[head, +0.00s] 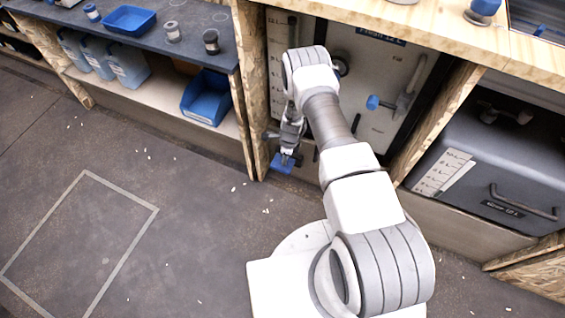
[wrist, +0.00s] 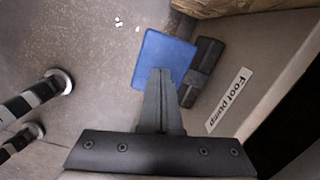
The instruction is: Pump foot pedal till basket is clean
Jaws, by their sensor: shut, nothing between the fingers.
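The foot pedal is a flat blue plate (wrist: 163,55) low at the foot of the cabinet, with a black hinge block (wrist: 203,70) beside it. A label reading "Foot pump" (wrist: 229,99) is on the panel next to it. In the head view the blue pedal (head: 283,163) shows just beyond my gripper (head: 288,156). In the wrist view my gripper (wrist: 160,72) is shut and empty, its fingertips over the pedal plate. I cannot tell if they touch it. No basket is recognizable in either view.
A wooden upright (head: 243,90) stands close left of my gripper. A panel marked 12 L (head: 375,60) with a blue-knobbed lever (head: 374,102) is behind my arm. A dark grey-water box (head: 490,170) stands right. Floor at left is open, with scattered pale bits.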

